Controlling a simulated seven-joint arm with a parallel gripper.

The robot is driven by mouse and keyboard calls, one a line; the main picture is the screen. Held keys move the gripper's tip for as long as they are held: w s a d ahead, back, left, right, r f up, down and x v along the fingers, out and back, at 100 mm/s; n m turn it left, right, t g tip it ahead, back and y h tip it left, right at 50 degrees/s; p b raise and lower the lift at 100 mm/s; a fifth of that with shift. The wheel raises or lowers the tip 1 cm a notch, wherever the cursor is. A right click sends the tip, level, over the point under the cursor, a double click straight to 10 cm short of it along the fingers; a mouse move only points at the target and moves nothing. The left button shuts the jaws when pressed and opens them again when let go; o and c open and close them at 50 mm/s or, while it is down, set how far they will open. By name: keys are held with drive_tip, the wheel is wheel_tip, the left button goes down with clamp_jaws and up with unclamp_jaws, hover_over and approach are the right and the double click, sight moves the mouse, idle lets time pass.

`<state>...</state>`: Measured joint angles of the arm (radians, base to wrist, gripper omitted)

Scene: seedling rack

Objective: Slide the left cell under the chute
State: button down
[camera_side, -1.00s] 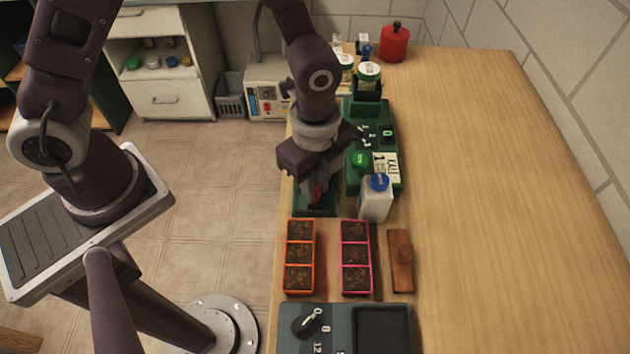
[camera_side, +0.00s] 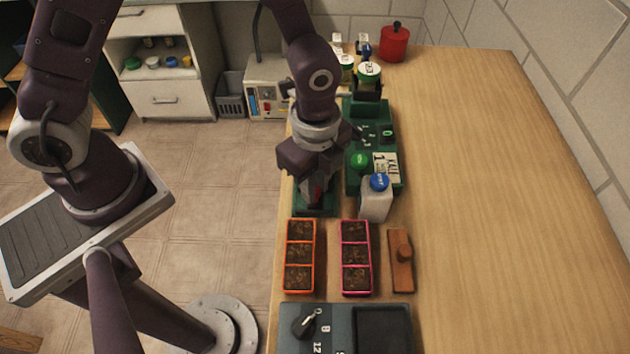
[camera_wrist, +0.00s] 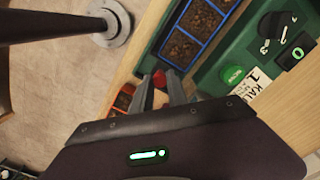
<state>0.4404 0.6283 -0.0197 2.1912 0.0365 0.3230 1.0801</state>
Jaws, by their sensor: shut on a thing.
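In the wrist view a blue-rimmed tray (camera_wrist: 208,48) with a row of soil-filled cells sits on a green base (camera_wrist: 146,62). My gripper (camera_wrist: 160,92) is shut on a red piece (camera_wrist: 158,79), perhaps a knob, near the end of that tray. In the side view my gripper (camera_side: 318,198) is low over the near end of the green base (camera_side: 322,211), and my arm hides the blue tray. A green machine (camera_side: 398,184) with a green button, a blue-capped white container and a dial stands beside it. I cannot make out the chute's outlet.
An orange tray (camera_side: 289,268) and a pink tray (camera_side: 371,262) of soil lie in front, with a wooden block (camera_side: 401,272) to their right. A grey device (camera_side: 340,315) stands nearest. A red canister (camera_side: 394,44) is at the back. The table's right side is clear.

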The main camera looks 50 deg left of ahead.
drive_tip(key=w+a, duration=0.6)
drive_tip(key=shift+w+a, duration=0.2)
drive_tip(key=shift+w, duration=0.05)
drive_tip(key=c, duration=1.6)
unclamp_jaws()
drive_tip(key=shift+o, duration=0.2)
wheel_tip(320, 180, up, 7)
drive_tip(key=shift+r, duration=0.1)
drive_tip(key=shift+s+r, duration=0.1)
